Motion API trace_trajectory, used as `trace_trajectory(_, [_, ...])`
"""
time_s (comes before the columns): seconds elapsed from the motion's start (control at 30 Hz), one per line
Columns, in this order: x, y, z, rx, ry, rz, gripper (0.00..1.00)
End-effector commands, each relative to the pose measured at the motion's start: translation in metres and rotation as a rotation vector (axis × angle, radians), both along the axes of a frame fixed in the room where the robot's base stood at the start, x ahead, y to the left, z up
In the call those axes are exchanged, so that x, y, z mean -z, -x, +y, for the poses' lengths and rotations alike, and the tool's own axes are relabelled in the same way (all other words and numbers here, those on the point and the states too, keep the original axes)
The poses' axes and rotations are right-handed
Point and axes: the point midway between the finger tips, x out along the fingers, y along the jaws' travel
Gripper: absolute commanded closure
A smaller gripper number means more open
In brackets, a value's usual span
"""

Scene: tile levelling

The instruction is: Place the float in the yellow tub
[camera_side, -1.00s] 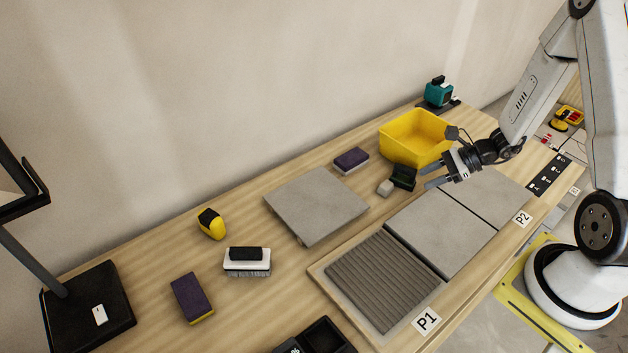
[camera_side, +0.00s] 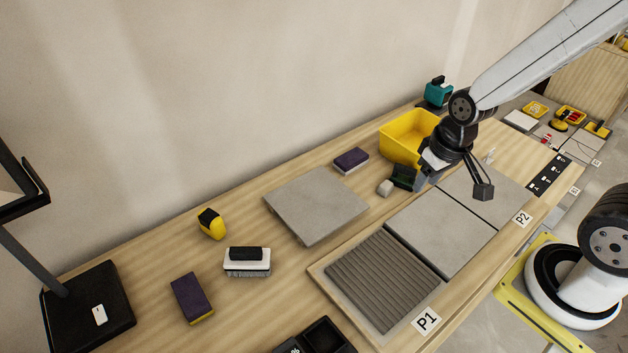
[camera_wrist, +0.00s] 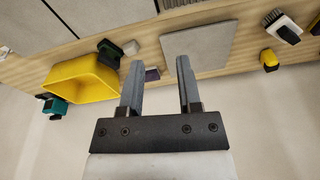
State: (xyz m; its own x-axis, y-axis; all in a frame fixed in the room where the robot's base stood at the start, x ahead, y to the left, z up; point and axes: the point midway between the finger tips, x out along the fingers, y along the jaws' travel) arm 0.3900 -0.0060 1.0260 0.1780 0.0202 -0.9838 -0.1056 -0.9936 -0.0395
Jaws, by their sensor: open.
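The yellow tub (camera_side: 402,142) stands at the back of the bench, open at the top; it also shows in the wrist view (camera_wrist: 85,82). A dark green and black block (camera_side: 403,176), which may be the float, lies just in front of the tub; it also shows in the wrist view (camera_wrist: 109,50). I cannot tell for sure that it is the float. My gripper (camera_side: 424,181) is low beside this block, to its right in the side view, and hides part of the tub. In the wrist view its jaws (camera_wrist: 160,60) are apart with nothing held between them.
A small grey block (camera_side: 385,188) and a purple pad (camera_side: 351,160) lie nearby. A loose tile (camera_side: 316,206), a brush (camera_side: 247,262), a yellow-black tool (camera_side: 211,224) and a purple-yellow sponge (camera_side: 191,298) lie further left. A teal device (camera_side: 438,92) stands behind the tub. Laid tiles (camera_side: 440,232) line the front.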

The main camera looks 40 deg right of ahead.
Motion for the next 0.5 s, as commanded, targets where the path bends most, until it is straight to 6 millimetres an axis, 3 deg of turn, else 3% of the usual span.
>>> trace_trajectory(0.23, [-0.0080, -0.0016, 0.0069, -0.110, 0.044, -0.056, 0.56])
trace_trajectory(0.33, [-0.0079, -0.0017, 0.0067, -0.109, 0.044, -0.056, 0.29])
trace_trajectory(0.5, [-0.0078, -0.0017, 0.0066, -0.107, 0.044, -0.055, 0.29])
